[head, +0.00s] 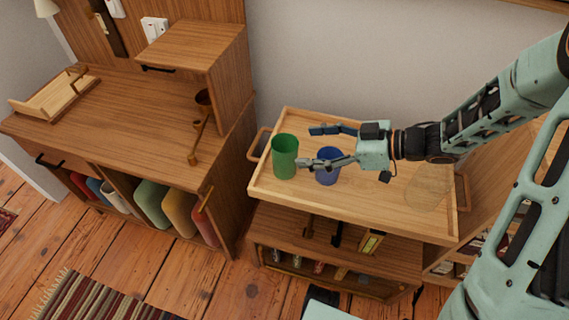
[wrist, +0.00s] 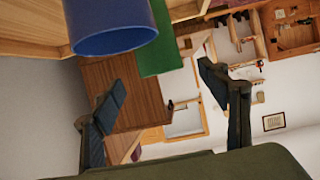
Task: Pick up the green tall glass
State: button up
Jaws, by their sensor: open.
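The green tall glass (head: 285,157) stands upright at the left end of a wooden tray (head: 375,213). It also shows in the wrist view (wrist: 155,42), partly hidden behind a blue glass. That blue glass (head: 328,167) stands just right of the green one, beneath my gripper's lower finger. In the wrist view the blue glass (wrist: 112,28) is large and close at the top. My gripper (head: 309,146) is open and empty, with its fingers pointing left. Its fingertips are a little right of the green glass; the exact gap and height are hard to tell.
A clear, faintly yellow vessel (head: 429,187) stands at the tray's right end. The tray tops a wooden cart with shelves (head: 330,232). A wooden desk (head: 120,110) with a raised cabinet (head: 195,45) is to the left. The front of the tray is mostly clear.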

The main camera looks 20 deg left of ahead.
aim_at(285, 146)
jog(key=b+x, duration=0.2)
jog(key=x, duration=0.4)
jog(key=shift+a+f, duration=0.1)
jog(key=shift+f, duration=0.1)
jog(key=shift+a+f, duration=0.1)
jog(key=shift+a, duration=0.5)
jog(key=shift+c, duration=0.3)
jog(key=c, duration=1.8)
